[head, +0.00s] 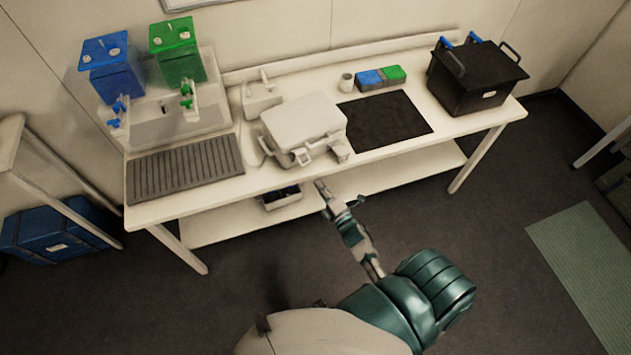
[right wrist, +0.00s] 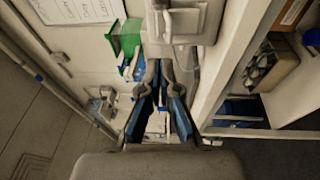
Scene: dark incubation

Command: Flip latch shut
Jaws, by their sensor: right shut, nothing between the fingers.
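A white case (head: 303,118) stands on the bench with its lid down. Small latch parts show on its front: one at the left latch (head: 302,157) and one at the right latch (head: 340,151). I cannot tell clearly how each flap lies. My right gripper (head: 322,187) is shut and empty, in front of the bench edge and below the case front, apart from the latches. In the right wrist view the fingers (right wrist: 161,70) point toward the case front (right wrist: 187,22), which shows at the top. My left gripper is not in view.
The white bench (head: 290,187) carries a ribbed dark mat (head: 185,168) at left, a black mat (head: 385,120) and a black box (head: 478,75) at right. Blue (head: 112,68) and green (head: 178,52) containers stand behind. A small bin (head: 281,198) sits on the lower shelf.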

